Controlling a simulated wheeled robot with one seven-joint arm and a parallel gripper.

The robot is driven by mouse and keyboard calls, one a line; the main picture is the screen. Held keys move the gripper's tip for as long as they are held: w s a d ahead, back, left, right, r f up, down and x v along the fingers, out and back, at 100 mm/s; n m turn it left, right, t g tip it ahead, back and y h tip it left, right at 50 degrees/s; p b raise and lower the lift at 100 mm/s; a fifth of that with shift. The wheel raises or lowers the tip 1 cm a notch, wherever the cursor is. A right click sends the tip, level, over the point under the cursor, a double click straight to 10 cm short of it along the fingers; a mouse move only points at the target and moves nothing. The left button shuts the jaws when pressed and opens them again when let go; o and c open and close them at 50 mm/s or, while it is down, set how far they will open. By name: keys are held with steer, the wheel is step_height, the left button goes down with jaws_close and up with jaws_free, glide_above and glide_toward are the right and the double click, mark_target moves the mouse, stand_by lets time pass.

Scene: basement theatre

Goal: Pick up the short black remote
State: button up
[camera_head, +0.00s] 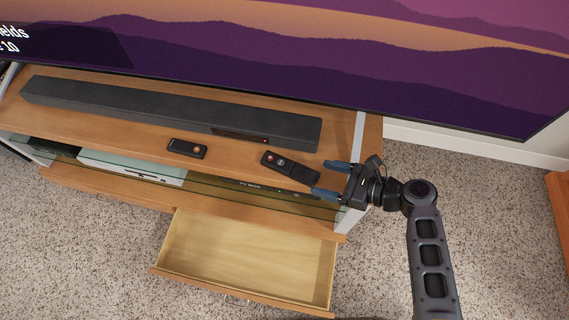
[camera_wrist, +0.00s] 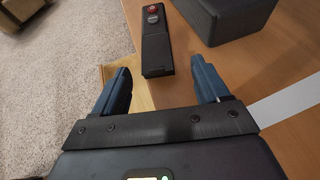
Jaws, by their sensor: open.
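A short black remote (camera_head: 187,148) with an orange-red button lies on the wooden TV stand, in front of the soundbar. A longer black remote (camera_head: 290,167) with a red button lies to its right, nearer my gripper. My gripper (camera_head: 328,179) is open and empty at the stand's right end, its blue fingers pointing left. In the wrist view the longer remote (camera_wrist: 155,42) lies ahead between the open fingers (camera_wrist: 161,75), red button at its far end. I cannot make out the short remote in the wrist view.
The soundbar (camera_head: 170,112) runs along the back of the stand (camera_head: 120,128), below a large TV screen (camera_head: 300,50). An open, empty drawer (camera_head: 245,255) juts out below. Carpet (camera_head: 90,240) surrounds the stand.

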mark_target(315, 177)
steer(key=shift+x, duration=1.75)
steer(key=shift+s+a+r, duration=0.15)
steer(key=shift+c, duration=0.4)
steer(key=c, duration=1)
